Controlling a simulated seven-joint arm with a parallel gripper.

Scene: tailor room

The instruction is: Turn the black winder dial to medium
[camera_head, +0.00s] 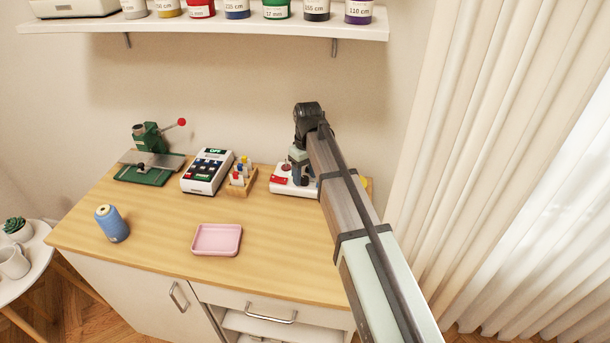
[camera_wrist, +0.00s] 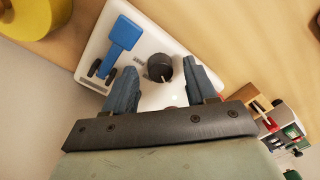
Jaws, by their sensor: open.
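The black winder dial (camera_wrist: 160,68) is a round knob with a pale mark, standing on the white winder base (camera_wrist: 95,48). In the wrist view my gripper (camera_wrist: 163,78) is open, its two grey-blue fingers on either side of the dial; a gap shows on both sides. Whether the fingertips are level with the dial is hard to judge. In the head view the white base (camera_head: 283,188) with a red part shows at the back right of the table; my arm hides the dial and much of the winder.
A blue upright part (camera_wrist: 122,38) stands on the base near the dial. A yellow roll (camera_wrist: 28,14) lies nearby. A wooden rack (camera_head: 241,180), a keypad device (camera_head: 208,172) and a green press (camera_head: 148,160) stand leftward. A pink tray (camera_head: 217,252) and blue spool (camera_head: 112,224) are in front.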

